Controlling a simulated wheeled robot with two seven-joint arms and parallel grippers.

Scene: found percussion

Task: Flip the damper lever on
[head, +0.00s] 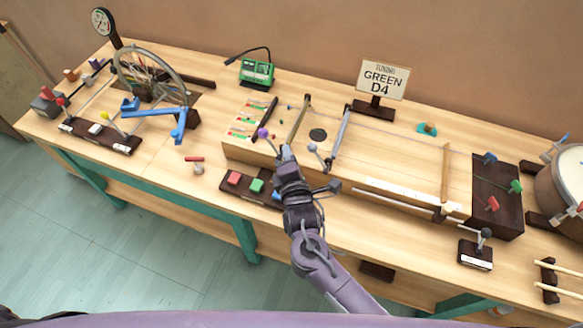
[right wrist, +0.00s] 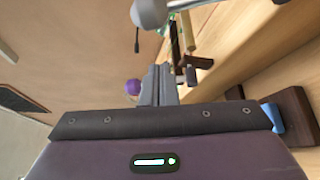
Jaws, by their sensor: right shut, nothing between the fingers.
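My right gripper (head: 287,153) is over the front edge of the long wooden string box, and its fingers are shut and empty in the right wrist view (right wrist: 158,85). A lever with a grey ball knob (head: 312,147) stands just right of the fingertips, beside a slanted grey bar (head: 340,140). A large grey ball (right wrist: 150,12) shows close by in the right wrist view. A purple ball knob (head: 262,132) is left of the fingertips; it also shows in the right wrist view (right wrist: 133,87). I cannot tell by label which lever is the damper. My left gripper is out of view.
A tuning sign (head: 383,80) reads GREEN D4. A spoked wheel (head: 150,72) stands at left, a drum (head: 562,190) at right. Another labelled lever (head: 485,233) stands at front right.

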